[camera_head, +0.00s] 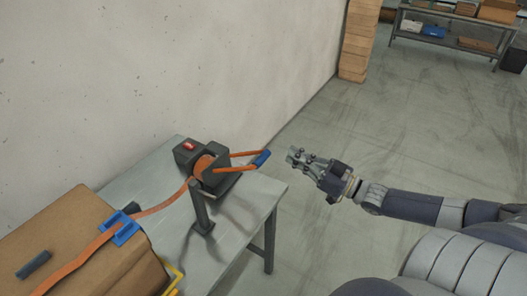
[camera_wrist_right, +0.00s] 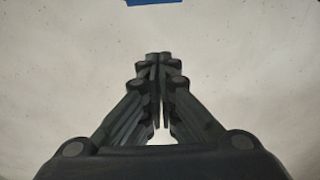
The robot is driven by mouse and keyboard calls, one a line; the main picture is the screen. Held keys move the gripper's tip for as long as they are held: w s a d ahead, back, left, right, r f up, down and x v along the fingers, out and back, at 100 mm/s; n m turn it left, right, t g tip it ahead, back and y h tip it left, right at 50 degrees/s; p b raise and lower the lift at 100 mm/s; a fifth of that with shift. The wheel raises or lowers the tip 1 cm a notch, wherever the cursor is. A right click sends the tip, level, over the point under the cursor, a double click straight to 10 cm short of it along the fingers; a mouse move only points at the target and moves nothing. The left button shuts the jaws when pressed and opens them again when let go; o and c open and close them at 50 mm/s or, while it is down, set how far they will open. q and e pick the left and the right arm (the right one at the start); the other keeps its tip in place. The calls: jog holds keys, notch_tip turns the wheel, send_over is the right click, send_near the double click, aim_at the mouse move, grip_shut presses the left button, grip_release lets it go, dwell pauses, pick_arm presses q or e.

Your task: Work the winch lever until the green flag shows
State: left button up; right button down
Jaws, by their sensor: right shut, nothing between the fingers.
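The winch (camera_head: 205,166) stands on the grey table, a dark body with an orange strap drum and a red piece on top. No green flag shows. Its lever (camera_head: 240,163) has two orange arms and a blue grip (camera_head: 261,159), and points right past the table. My right gripper (camera_head: 292,155) is shut and empty, just right of the blue grip, with a gap between them. In the right wrist view the closed fingers (camera_wrist_right: 159,60) point at the wall, and part of the blue grip (camera_wrist_right: 153,2) shows at the top edge. My left gripper is not in view.
The orange strap (camera_head: 160,207) runs from the winch over a blue corner guard (camera_head: 122,228) on a brown carton (camera_head: 75,240). A dark post (camera_head: 202,208) stands on the table (camera_head: 245,205).

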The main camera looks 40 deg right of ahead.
jog(key=x, duration=1)
jog(key=shift+s+d+f+p, duration=0.15)
jog(key=shift+f+p, duration=0.2)
jog(key=shift+f, duration=0.65)
jog(key=shift+s+d+f+p, duration=0.15)
jog(key=shift+f+p, duration=0.2)
jog(key=shift+f, duration=0.6)
jog(key=shift+a, duration=0.1)
